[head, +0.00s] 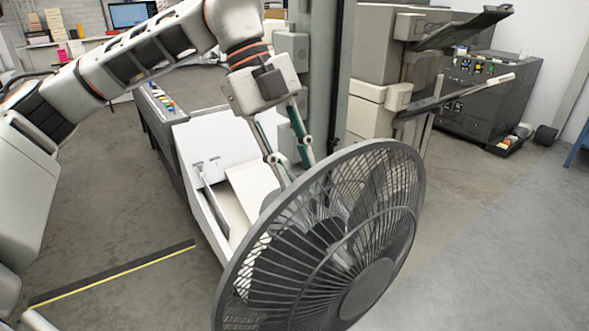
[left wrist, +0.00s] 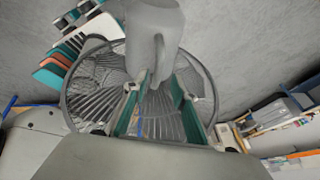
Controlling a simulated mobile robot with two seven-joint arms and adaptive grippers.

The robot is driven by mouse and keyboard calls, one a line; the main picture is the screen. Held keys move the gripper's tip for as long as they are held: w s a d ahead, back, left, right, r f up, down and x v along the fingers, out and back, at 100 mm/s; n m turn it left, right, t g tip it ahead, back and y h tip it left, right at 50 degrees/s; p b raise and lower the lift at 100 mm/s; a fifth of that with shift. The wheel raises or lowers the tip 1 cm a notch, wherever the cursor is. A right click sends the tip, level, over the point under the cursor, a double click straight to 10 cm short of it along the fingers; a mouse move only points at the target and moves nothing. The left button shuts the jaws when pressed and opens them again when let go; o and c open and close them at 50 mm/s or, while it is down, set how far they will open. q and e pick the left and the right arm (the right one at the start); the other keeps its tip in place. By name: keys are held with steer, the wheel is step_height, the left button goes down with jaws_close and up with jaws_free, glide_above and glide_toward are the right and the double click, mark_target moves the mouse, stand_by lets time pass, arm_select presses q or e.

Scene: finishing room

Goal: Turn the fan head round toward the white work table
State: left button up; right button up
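The fan head (head: 325,245) is a large dark grey wire cage with a round hub, in the lower middle of the head view. Its front faces toward the lower right. My left gripper (head: 290,158) reaches down behind the cage, its fingertips close to or behind the rim. In the left wrist view, the left gripper (left wrist: 159,112) has its fingers spread either side of a grey part at the back of the fan (left wrist: 92,95). Gaps show, and I cannot tell whether a finger touches. My right gripper is out of view. I cannot clearly pick out the white work table.
A white-topped machine (head: 205,135) with coloured buttons stands behind the fan, beside a grey post (head: 328,70). A dark control cabinet (head: 485,95) stands at the back right. A yellow-edged black strip (head: 115,273) lies on the floor. The right floor is clear.

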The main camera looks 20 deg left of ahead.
arm_select(q)
steer(key=shift+s+f, duration=0.1)
steer(key=shift+f, duration=0.05)
steer(key=v, duration=1.2)
stand_by(0.4)
